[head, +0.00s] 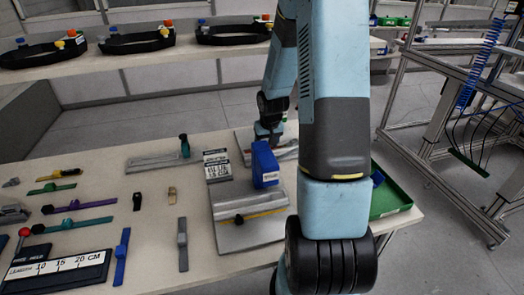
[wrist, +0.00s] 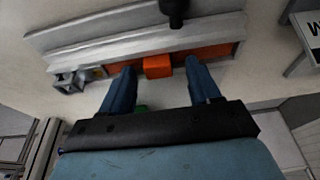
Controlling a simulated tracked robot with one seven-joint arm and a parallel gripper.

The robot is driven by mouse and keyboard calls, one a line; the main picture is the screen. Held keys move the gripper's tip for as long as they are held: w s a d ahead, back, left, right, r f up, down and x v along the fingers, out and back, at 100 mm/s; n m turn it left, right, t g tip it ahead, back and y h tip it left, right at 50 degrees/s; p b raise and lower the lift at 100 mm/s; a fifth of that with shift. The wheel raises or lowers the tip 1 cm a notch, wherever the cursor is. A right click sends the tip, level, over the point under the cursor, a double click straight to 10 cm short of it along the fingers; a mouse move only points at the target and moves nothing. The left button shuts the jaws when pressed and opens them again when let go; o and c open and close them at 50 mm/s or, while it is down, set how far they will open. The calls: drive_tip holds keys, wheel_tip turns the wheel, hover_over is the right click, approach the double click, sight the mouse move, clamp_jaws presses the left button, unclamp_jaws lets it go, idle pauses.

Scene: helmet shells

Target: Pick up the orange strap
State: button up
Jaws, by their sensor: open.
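The orange strap (wrist: 158,66) lies flat along a grey metal fixture (wrist: 135,40) in the wrist view. A raised orange block in its middle sits between my two fingers. My gripper (wrist: 160,68) is open, with one finger on each side of this block. I cannot tell whether the fingers touch it. In the head view my arm hides most of the fixture (head: 243,138) and the strap, beyond the blue box.
A green tray (head: 392,198) is at the right edge. Straps and tools cover the left side. Black rings stand on the shelf behind.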

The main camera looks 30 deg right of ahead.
drive_tip(key=shift+f, duration=0.1)
drive_tip(key=shift+c, duration=0.4)
drive_tip(key=c, duration=1)
